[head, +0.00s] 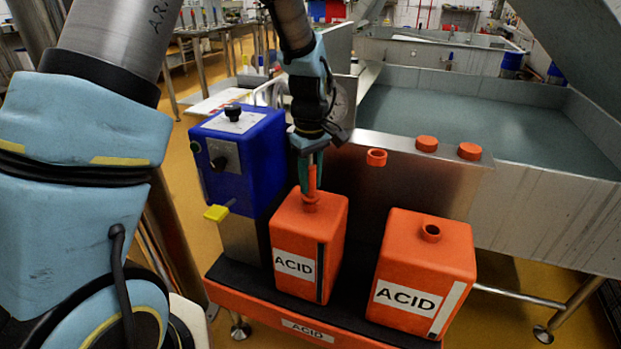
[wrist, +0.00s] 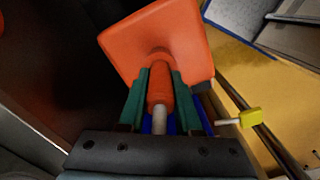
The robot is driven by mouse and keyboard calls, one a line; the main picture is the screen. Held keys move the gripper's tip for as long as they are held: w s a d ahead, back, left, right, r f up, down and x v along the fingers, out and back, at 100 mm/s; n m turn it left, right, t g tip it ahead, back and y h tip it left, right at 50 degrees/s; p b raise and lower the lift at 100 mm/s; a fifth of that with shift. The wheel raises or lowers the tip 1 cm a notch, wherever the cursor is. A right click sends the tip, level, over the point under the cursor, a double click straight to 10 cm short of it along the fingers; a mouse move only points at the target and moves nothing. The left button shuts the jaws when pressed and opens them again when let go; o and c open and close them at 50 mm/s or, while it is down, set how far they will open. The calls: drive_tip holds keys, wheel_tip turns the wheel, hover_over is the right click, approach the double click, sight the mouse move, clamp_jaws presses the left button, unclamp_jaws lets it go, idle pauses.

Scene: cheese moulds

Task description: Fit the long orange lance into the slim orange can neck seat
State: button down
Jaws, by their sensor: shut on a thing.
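My gripper (head: 310,168) is shut on the orange lance (head: 312,182), above the slimmer left can (head: 297,234). In the wrist view the lance (wrist: 160,88) lies between the green fingers of my gripper (wrist: 160,78), with a white tube at its near end. The lance stands roughly upright and its lower end meets the left can's neck (head: 310,206). In the wrist view the can top (wrist: 185,45) lies just past the fingertips. I cannot tell how deep the lance sits, since its tip is hidden at the neck.
A wider orange can (head: 425,275) with an open neck stands to the right. A blue pump box (head: 238,155) with a yellow tag stands close on the left. Several orange caps (head: 469,151) are at the steel panel behind. The cans stand on a dark-topped orange tray (head: 260,310).

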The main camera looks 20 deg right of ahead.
drive_tip(key=shift+f+b, duration=0.3)
drive_tip(key=shift+f, duration=0.25)
drive_tip(key=c, duration=0.5)
unclamp_jaws()
drive_tip(key=shift+r, duration=0.15)
wheel_tip(320, 180, up, 10)
drive_tip(key=shift+r, duration=0.25)
drive_tip(key=shift+a, duration=0.1)
idle(0.3)
drive_tip(key=s+a+r+m+p, duration=0.1)
drive_tip(key=a+r+p, duration=0.1)
drive_tip(key=a, duration=0.8)
drive_tip(key=s+a+r+m+t+p, duration=0.1)
drive_tip(key=a+p, duration=0.4)
drive_tip(key=a, duration=0.5)
drive_tip(key=s+a+r+m+p, duration=0.2)
drive_tip(key=a+r+p, duration=0.1)
drive_tip(key=a, duration=0.7)
drive_tip(key=shift+r+m+t, duration=0.3)
drive_tip(key=shift+r, duration=0.4)
